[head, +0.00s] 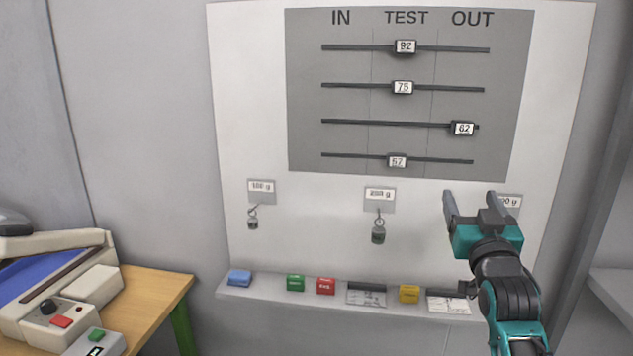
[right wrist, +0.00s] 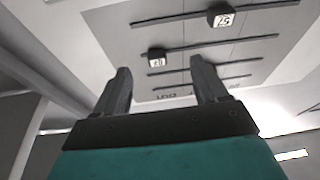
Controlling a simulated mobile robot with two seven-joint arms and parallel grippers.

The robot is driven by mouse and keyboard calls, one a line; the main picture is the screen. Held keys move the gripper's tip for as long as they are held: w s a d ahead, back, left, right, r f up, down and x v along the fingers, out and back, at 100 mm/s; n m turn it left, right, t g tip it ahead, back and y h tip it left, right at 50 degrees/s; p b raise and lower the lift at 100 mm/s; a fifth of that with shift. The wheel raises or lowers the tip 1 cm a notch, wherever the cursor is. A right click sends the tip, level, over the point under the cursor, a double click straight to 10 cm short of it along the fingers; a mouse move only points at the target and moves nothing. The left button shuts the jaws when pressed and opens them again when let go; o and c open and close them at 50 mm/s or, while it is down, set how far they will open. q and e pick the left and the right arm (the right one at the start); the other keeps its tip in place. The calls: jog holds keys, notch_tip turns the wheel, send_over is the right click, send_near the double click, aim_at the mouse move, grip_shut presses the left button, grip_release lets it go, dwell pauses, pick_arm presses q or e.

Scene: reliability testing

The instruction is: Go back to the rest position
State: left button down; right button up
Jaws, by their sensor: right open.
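My right gripper (head: 474,200) is raised in front of the right side of the white board (head: 250,110). Its two dark fingers are apart with nothing between them, as the right wrist view (right wrist: 160,85) also shows. It partly covers the right weight label (head: 510,201). The grey slider panel (head: 305,100) is above it, marked IN, TEST and OUT. Sliders 92 (head: 405,47), 75 (head: 402,87) and 57 (head: 397,161) sit in the TEST column. Slider 82 (head: 463,128) sits at the right, under OUT. My left gripper is out of view.
Two small weights hang on hooks, one at left (head: 253,220) and one at centre (head: 378,234). A ledge (head: 235,292) below holds several coloured blocks and cards. A wooden table (head: 165,290) with a beige device (head: 95,285) stands at left. A grey post (head: 600,180) is at right.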

jog(key=s+a+f+n+g+y, duration=0.1)
jog(key=s+a+f+g, duration=0.15)
jog(key=f, duration=0.55)
jog(key=s+a+f+n+g+y, duration=0.15)
jog(key=s+f, duration=0.25)
jog(key=f, duration=0.4)
jog(key=s+a+f+n+g+y, duration=0.1)
jog(key=s+a+f+y, duration=0.15)
jog(key=f, duration=0.55)
jog(key=s+a+f+g, duration=0.2)
jog(key=s+a+f, duration=0.1)
jog(key=s+f, duration=0.4)
jog(key=s+a+f+g+y, duration=0.1)
jog(key=s+a+f+g, duration=0.2)
jog(key=s+f, duration=0.5)
jog(key=s+n, duration=0.1)
jog(key=s, duration=0.3)
jog(key=shift+a, duration=0.35)
